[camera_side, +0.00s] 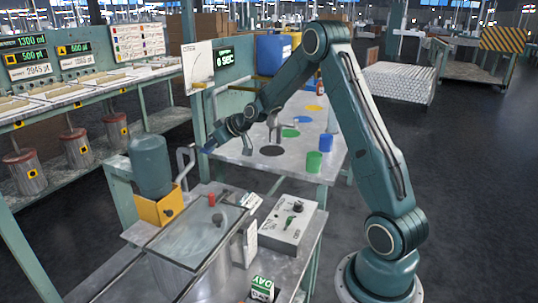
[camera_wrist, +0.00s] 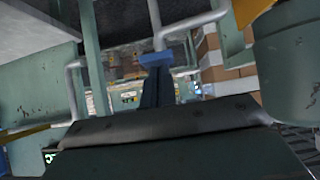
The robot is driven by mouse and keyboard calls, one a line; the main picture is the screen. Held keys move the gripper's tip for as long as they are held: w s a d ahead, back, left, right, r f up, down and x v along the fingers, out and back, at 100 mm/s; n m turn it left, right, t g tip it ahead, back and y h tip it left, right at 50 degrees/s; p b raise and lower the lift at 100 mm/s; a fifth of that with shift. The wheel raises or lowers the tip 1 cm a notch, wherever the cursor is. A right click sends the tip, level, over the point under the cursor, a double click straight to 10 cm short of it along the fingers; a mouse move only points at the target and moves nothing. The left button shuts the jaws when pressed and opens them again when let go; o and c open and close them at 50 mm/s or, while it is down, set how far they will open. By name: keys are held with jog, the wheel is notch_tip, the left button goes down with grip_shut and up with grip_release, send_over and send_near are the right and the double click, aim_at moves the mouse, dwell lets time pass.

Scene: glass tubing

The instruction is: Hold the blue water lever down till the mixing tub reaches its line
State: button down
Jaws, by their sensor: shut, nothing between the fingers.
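The mixing tub (camera_side: 190,278) stands on the near bench in the side view, a wide grey vessel with a pale surface inside. I cannot make out its fill line. A blue lever (camera_side: 209,147) shows small at the tip of my gripper (camera_side: 222,138), above and behind the tub. My gripper is shut and empty, pointing down to the left. Whether gripper and lever touch, I cannot tell.
A green motor (camera_side: 150,165) on a yellow bracket stands left of the tub, with a bent grey pipe (camera_side: 186,163) beside it. A control box (camera_side: 288,222) sits right of the tub. A display (camera_side: 223,59) reads 0 SEC. Green (camera_side: 314,161) and blue cups (camera_side: 325,143) stand on the rear table.

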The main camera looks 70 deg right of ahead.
jog(key=shift+s+f+t, duration=0.2)
jog(key=shift+f+t, duration=0.05)
jog(key=shift+f, duration=0.35)
jog(key=shift+s+f+t, duration=0.2)
jog(key=shift+f+t, duration=0.05)
jog(key=shift+f, duration=0.35)
jog(key=shift+r, duration=0.15)
dwell(1.2)
jog(key=shift+r, duration=0.8)
jog(key=s+r, duration=0.8)
jog(key=r, duration=0.2)
jog(key=shift+s, duration=0.15)
dwell(0.4)
